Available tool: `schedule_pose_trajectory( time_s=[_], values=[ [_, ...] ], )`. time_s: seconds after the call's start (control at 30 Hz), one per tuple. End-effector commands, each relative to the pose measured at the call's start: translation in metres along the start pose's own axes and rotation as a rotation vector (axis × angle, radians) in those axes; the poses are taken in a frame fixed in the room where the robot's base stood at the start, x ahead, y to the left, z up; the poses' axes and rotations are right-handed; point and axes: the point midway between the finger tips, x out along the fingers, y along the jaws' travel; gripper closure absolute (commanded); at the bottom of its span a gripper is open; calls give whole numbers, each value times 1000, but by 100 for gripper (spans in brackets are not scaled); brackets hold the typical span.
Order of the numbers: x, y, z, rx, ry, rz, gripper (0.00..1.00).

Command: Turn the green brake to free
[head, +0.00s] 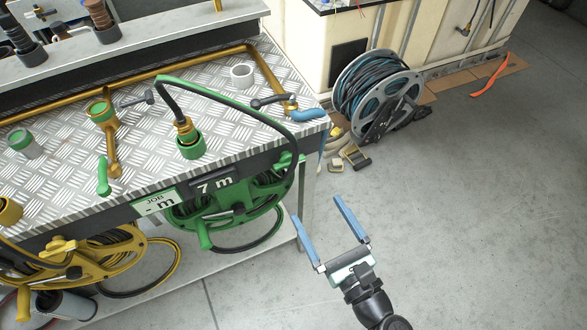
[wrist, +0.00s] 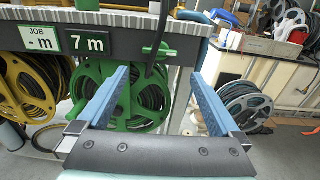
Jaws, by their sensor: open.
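The green reel (head: 222,222) hangs under the front edge of the bench, wound with dark hose. A green lever (head: 287,160), which looks like the brake, sits on the bench front at the reel's upper right. In the wrist view this green lever (wrist: 158,51) shows as a short crosswise handle beside the black hose; its exact setting is hard to read. My gripper (head: 318,209) is open and empty, in front and to the right of the green reel, apart from it. In the wrist view its blue fingers (wrist: 160,73) spread below the lever.
A "7 m" display (head: 213,187) and a "JOB - m" sign (head: 160,202) are on the bench front. A yellow reel (head: 90,257) hangs at left. A black hose arches over the bench edge near the lever.

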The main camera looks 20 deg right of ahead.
Motion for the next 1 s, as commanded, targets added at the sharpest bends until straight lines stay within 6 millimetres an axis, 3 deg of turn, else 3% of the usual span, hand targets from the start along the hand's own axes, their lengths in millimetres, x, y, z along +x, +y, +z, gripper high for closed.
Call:
schedule_pose_trajectory(
  time_s=[0.17, 0.63, 0.8, 1.0],
  values=[
    [16, -1, -1, 23, -5, -5, 0],
    [108, -1, -1, 17, -4, -3, 0],
    [123, -1, -1, 18, -4, -4, 0],
    [127, -1, -1, 18, -3, -4, 0]
  ],
)
